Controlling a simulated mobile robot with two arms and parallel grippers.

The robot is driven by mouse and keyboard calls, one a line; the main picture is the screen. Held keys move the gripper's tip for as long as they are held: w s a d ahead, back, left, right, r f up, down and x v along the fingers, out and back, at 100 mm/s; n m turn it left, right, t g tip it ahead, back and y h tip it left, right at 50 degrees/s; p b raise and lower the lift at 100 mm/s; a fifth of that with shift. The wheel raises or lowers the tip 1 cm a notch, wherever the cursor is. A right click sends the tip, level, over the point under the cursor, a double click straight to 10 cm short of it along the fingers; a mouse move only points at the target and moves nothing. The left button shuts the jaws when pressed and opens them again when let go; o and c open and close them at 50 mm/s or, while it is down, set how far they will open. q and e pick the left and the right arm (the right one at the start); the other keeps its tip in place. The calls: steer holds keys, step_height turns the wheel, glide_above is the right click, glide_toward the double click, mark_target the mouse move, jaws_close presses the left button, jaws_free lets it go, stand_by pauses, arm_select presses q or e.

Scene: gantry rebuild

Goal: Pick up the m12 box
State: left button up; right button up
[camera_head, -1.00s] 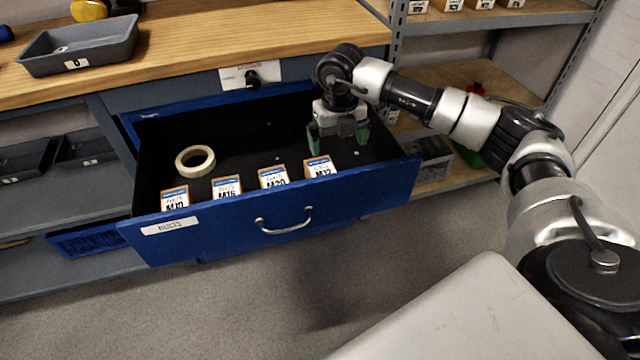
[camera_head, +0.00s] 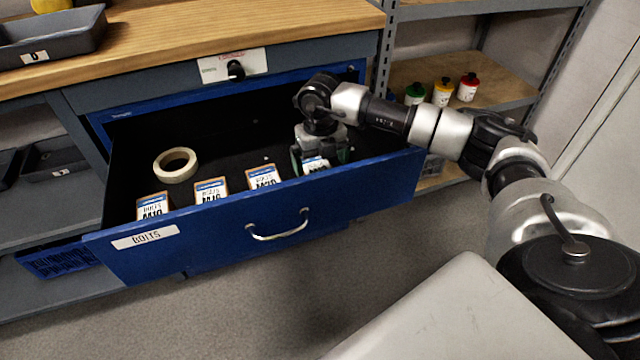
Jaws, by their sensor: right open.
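The M12 box (camera_head: 315,166) is a small white, blue and orange box in the front right of the open blue drawer (camera_head: 255,240). My right gripper (camera_head: 320,158) is open above it, with one finger at each side of the box in the picture. The gripper hides the box's upper part, and I cannot tell whether the fingers touch it. My left gripper is not in view.
Similar boxes stand left of it along the drawer front: M20 (camera_head: 263,177), M16 (camera_head: 211,190) and M10 (camera_head: 153,206). A tape roll (camera_head: 175,165) lies behind them. The drawer's right wall is close to my gripper. Small bottles (camera_head: 442,91) stand on the right shelf.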

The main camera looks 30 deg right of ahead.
steer(key=shift+f, duration=0.55)
step_height(320, 180, down, 5)
steer(key=shift+w+r+b, duration=0.1)
steer(key=shift+w+b, duration=0.05)
steer(key=shift+b, duration=0.45)
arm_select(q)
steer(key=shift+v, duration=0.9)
arm_select(e)
steer(key=shift+a, duration=0.1)
steer(key=c, duration=1.2)
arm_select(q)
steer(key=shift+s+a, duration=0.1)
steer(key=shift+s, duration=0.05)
arm_select(e)
steer(key=shift+r, duration=0.1)
